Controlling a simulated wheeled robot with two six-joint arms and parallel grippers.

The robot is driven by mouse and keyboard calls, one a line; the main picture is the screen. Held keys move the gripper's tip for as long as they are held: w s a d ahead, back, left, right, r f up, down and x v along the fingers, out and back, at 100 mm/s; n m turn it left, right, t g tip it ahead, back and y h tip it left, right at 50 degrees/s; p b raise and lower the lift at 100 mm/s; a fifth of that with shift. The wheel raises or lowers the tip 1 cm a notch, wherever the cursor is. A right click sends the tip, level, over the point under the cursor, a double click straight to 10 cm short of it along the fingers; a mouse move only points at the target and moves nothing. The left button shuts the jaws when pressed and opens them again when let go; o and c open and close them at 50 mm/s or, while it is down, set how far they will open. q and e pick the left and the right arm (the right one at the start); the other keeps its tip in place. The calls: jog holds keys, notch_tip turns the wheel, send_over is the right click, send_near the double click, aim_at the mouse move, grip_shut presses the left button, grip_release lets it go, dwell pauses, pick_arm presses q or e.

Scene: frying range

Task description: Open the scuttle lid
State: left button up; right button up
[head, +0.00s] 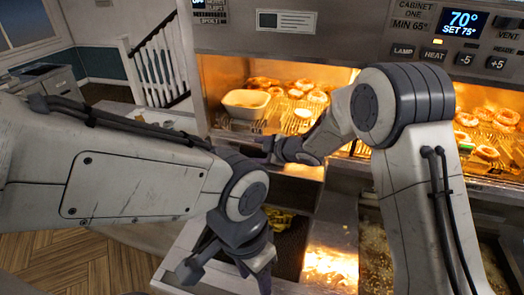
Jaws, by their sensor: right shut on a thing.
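My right gripper (268,150) reaches in from the right, in front of the lower edge of the heated cabinet. It is shut on what appears to be the scuttle lid, at its handle; the grip itself is mostly hidden by the jaws and wrist. The steel lid (300,171) seems to lie just below that gripper, lit orange along its edge. Below it is a dark opening with something yellow (279,219) inside, partly hidden by my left arm. My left gripper (226,274) hangs low in front of the counter, its fingers apart and nothing seen between them.
The heated cabinet (250,66) holds a pale tub (246,103) and several fried rings (316,96). A fryer pan of bubbling oil (366,240) lies at the lower right, behind my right arm. A white stair railing (160,65) stands at the back left. Wooden floor is clear at the lower left.

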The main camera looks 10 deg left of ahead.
jog(key=shift+d+f, duration=0.45)
jog(key=shift+f, duration=0.05)
jog(key=r+b+v, duration=0.1)
jog(key=b+v, duration=0.1)
jog(key=v, duration=0.8)
jog(key=shift+s+a, duration=0.15)
jog(key=shift+a, duration=0.15)
jog(key=shift+r, duration=0.1)
jog(key=s+d+f+m+g+h+b, duration=0.2)
jog(key=s+f+m+b, duration=0.2)
jog(key=s, duration=0.7)
jog(key=s+d+f+m+g+h+b, duration=0.3)
jog(key=s+f, duration=0.4)
jog(key=s, duration=0.4)
jog(key=s+d+f+m+g+h+b, duration=0.2)
jog(key=s+f+m+b, duration=0.3)
jog(key=s, duration=0.6)
jog(key=shift+s+d+f+m+g+h+b, duration=0.15)
jog(key=shift+d+f+m+g+h+b, duration=0.2)
jog(key=shift+f+b, duration=0.3)
